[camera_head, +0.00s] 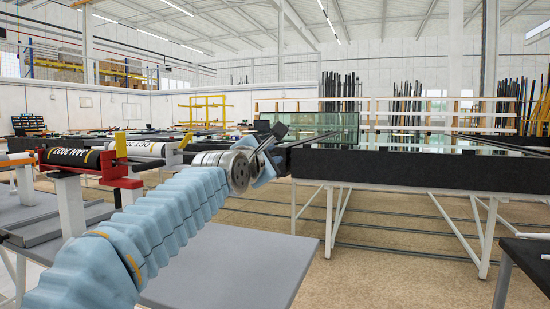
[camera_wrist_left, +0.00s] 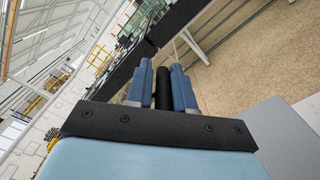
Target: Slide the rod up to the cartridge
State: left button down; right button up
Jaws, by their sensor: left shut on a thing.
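My left gripper (camera_head: 272,146) is at the end of my blue-sleeved arm in the middle of the head view, in front of the glass table. In the left wrist view its two blue fingers (camera_wrist_left: 163,70) are shut on a dark round rod (camera_wrist_left: 163,88). The rod's far end is hard to make out. A black cylinder with white lettering, looking like a cartridge (camera_head: 72,158), lies in a red holder (camera_head: 98,168) at the left. A white lettered cylinder (camera_head: 150,150) lies just behind it. My gripper is well to the right of both. My right gripper is not in view.
A black-edged table (camera_head: 420,172) with glass on top stands at the right, with an upright glass pane (camera_head: 325,128) at its left end. A grey tabletop (camera_head: 235,262) lies below my left arm. The brown floor (camera_head: 370,265) between the tables is clear.

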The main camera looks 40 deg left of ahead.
pick_arm(q)
jog(key=c, duration=1.1)
grip_release()
jog(key=shift+a+f, duration=0.2)
jog(key=shift+f, duration=0.2)
jog(key=shift+r, duration=0.1)
jog(key=shift+s+d, duration=0.15)
jog(key=shift+s, duration=0.1)
jog(key=b+v, duration=0.2)
jog(key=v, duration=1.1)
jog(key=shift+b, duration=0.35)
jog(key=shift+s+r, duration=0.1)
